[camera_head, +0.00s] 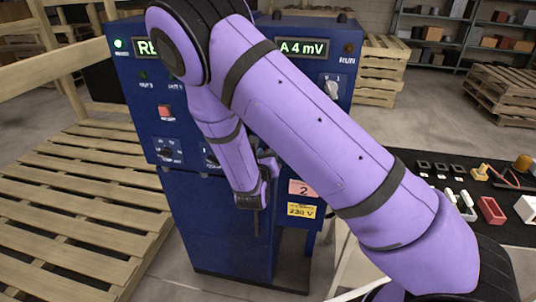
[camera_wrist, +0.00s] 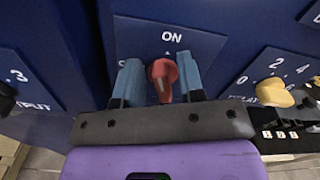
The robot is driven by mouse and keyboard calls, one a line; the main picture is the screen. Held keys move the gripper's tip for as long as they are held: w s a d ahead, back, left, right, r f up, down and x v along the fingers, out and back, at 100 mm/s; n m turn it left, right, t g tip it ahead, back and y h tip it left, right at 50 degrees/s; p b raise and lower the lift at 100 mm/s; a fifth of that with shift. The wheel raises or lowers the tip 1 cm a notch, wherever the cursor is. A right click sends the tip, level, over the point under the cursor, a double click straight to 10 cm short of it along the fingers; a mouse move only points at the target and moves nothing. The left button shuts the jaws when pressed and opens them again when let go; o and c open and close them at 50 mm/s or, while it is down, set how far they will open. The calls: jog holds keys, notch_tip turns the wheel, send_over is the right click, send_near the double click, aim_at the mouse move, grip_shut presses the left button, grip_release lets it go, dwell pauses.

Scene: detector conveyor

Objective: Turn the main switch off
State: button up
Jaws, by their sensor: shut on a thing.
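The main switch is a red rotary knob (camera_wrist: 162,76) on a dark blue plate in the wrist view. "ON" is printed above it; a label at its left is mostly hidden behind a finger. My gripper (camera_wrist: 159,84) has its two blue-grey fingers on either side of the knob and is shut on it. A pale line shows on the knob, but its exact turn is hard to tell. In the head view my purple arm crosses the front of the blue cabinet (camera_head: 215,220) and hides the knob.
A yellow knob (camera_wrist: 274,92) marked "DELAY" sits right of the switch, and a black knob (camera_wrist: 6,98) marked "OUTPUT" sits left. The cabinet also bears a red button (camera_head: 165,112) and a white knob (camera_head: 331,88). A wooden pallet structure (camera_head: 70,200) stands close on the left.

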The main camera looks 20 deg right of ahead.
jog(key=n, duration=0.4)
jog(key=f+n, duration=0.1)
jog(key=n, duration=0.4)
jog(key=a+n, duration=0.1)
jog(key=n, duration=0.3)
jog(key=shift+w+f+n, duration=0.25)
jog(key=shift+f+n, duration=0.15)
dwell(0.3)
jog(key=o, duration=0.6)
jog(key=shift+c, duration=0.2)
jog(key=shift+a, duration=0.1)
jog(key=v, duration=1)
jog(key=shift+s+a, duration=0.15)
jog(key=shift+s, duration=0.2)
